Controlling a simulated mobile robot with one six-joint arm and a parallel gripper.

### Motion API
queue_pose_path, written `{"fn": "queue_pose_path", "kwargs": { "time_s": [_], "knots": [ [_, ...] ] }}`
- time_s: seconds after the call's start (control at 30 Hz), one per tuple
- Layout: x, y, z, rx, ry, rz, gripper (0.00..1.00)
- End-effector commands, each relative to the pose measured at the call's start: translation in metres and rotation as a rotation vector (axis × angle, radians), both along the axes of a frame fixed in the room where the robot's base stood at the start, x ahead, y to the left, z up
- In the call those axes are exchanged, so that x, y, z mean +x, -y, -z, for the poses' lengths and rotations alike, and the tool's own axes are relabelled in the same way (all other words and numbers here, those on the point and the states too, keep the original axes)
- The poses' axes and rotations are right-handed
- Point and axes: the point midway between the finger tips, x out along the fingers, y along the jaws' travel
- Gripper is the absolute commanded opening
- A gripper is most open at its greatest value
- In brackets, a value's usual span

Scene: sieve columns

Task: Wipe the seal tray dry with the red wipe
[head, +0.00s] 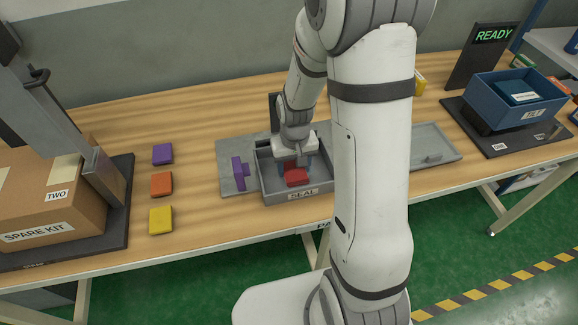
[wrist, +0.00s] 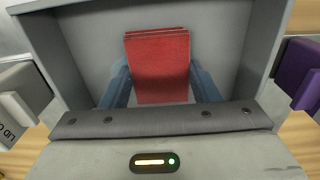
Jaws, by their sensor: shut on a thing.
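The grey seal tray (head: 267,186), labelled SEAL, stands on the table in the middle of the head view, partly hidden by my arm. My gripper (head: 295,169) is down inside it, with its blue fingers shut on the red wipe (head: 297,178). In the wrist view the red wipe (wrist: 158,65) sits upright between the fingers, within the walls of the seal tray (wrist: 85,45). I cannot tell whether the wipe touches the tray floor. The visible tray floor looks plain grey, and no liquid can be made out.
A purple handled piece (head: 239,173) stands close left of the tray. Purple (head: 162,154), orange (head: 161,184) and yellow (head: 161,220) blocks lie further left, by a cardboard box (head: 50,195). A grey lid-like plate (head: 440,142) and blue bin (head: 500,105) are right.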

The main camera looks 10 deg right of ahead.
Motion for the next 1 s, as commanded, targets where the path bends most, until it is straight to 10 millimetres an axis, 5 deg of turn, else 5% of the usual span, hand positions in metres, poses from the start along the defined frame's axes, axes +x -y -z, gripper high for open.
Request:
{"fn": "queue_pose_path", "kwargs": {
  "time_s": [1.0],
  "knots": [
    [0.000,0.037,0.000,0.000,0.000,-0.001,0.34]
  ]
}}
